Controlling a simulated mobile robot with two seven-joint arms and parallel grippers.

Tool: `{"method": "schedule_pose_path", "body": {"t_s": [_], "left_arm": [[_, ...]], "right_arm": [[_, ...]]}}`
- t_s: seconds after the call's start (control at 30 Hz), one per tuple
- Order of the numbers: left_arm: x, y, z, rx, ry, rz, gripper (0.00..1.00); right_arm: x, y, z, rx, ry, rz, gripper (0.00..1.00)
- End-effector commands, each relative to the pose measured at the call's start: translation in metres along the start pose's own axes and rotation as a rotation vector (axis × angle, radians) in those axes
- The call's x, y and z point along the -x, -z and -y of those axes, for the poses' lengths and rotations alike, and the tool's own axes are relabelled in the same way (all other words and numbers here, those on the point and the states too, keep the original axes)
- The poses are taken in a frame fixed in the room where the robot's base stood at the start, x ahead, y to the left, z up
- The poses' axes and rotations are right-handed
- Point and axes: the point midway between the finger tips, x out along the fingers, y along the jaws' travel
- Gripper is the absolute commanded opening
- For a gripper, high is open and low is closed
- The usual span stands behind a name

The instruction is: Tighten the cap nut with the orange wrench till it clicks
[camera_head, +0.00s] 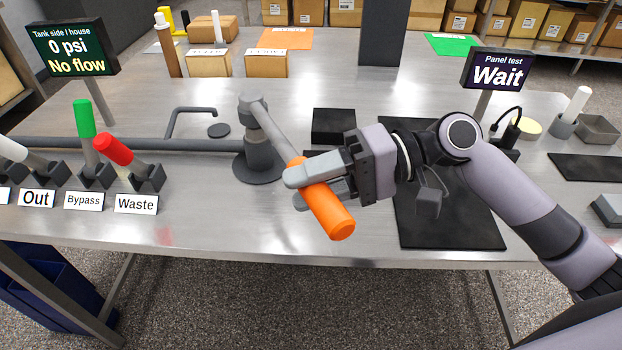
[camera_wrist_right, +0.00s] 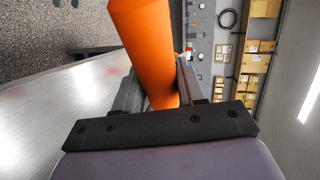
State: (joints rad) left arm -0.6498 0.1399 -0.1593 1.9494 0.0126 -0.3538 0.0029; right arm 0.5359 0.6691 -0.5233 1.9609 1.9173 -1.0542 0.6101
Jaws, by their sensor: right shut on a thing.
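The orange wrench (camera_head: 329,212) has a thick orange handle and a grey shaft. Its grey head (camera_head: 252,104) sits over the top of a grey upright fitting (camera_head: 259,150) on the bench, so the cap nut is hidden or cannot be told apart. My right gripper (camera_head: 303,188) is shut on the orange handle, which slants toward the front edge of the bench. In the right wrist view the orange handle (camera_wrist_right: 147,45) stands between the two fingers. My left gripper is not in view.
A grey pipe (camera_head: 190,144) runs left from the fitting. Valve levers, green (camera_head: 84,118) and red (camera_head: 113,149), stand at left behind labels. Displays read "No flow" (camera_head: 75,48) and "Wait" (camera_head: 498,71). A black mat (camera_head: 450,225) lies under my right arm. The bench front near the handle is clear.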

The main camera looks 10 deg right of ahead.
Motion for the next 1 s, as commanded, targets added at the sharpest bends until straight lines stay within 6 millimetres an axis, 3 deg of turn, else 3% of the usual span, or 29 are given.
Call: {"method": "schedule_pose_path", "body": {"t_s": [0.43, 1.0], "left_arm": [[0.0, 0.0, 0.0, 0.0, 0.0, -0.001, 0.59], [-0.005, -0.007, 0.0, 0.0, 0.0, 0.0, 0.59]], "right_arm": [[0.0, 0.0, 0.002, 0.007, 0.005, -0.002, 0.0], [-0.003, 0.0, -0.013, 0.007, 0.005, -0.003, 0.0]]}}
